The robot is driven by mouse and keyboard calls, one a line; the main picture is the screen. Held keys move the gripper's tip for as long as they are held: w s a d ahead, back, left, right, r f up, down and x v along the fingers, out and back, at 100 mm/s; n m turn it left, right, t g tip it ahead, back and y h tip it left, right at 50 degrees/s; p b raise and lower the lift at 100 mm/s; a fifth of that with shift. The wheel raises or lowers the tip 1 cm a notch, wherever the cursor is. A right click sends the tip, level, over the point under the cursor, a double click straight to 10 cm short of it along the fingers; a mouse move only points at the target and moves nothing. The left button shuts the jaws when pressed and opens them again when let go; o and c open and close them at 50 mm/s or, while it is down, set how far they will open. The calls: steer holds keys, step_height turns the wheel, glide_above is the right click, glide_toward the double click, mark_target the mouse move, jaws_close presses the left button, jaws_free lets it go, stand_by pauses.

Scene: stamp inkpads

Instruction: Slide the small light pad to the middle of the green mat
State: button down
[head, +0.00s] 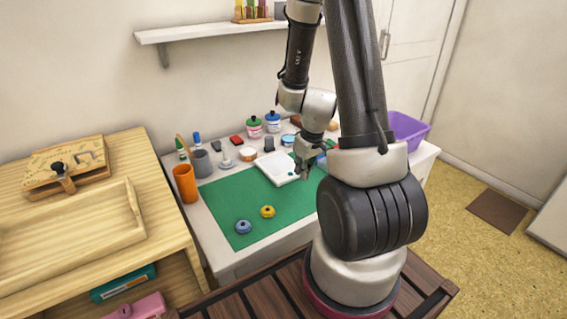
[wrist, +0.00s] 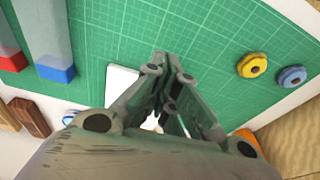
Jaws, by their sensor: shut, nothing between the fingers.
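A white, roughly square pad (head: 274,167) lies at the back edge of the green mat (head: 225,205) in the head view, partly over the mat. It also shows in the wrist view (wrist: 120,82), mostly hidden behind my fingers. My gripper (head: 304,175) points down beside the pad's right side in the head view. In the wrist view my gripper (wrist: 173,60) has its fingertips together over the mat, with nothing between them. I cannot tell whether the fingers touch the pad.
A yellow round knob (head: 267,211) and a blue one (head: 243,227) sit on the mat's front part. An orange cup (head: 185,184), a grey cup (head: 202,163) and several small jars stand along the left and back. A purple bin (head: 407,130) is at the right. The mat's middle looks clear.

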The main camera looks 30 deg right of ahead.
mark_target(284, 169)
steer(key=f, duration=0.1)
steer(key=d+f, duration=0.1)
steer(key=shift+s+d+f, duration=0.1)
steer(key=shift+d+f, duration=0.2)
steer(key=shift+f, duration=0.05)
steer(key=shift+w+f, duration=0.15)
steer(key=shift+w, duration=0.15)
steer(key=w, duration=0.7)
steer(key=w+a, duration=0.1)
steer(key=w, duration=0.2)
steer(key=shift+w+a, duration=0.1)
steer(key=shift+w, duration=0.3)
steer(key=shift+w+f, duration=0.15)
steer(key=shift+w, duration=0.05)
steer(key=shift+f, duration=0.4)
steer(key=shift+s+f, duration=0.15)
steer(key=shift+s, duration=0.1)
steer(key=shift+s, duration=0.1)
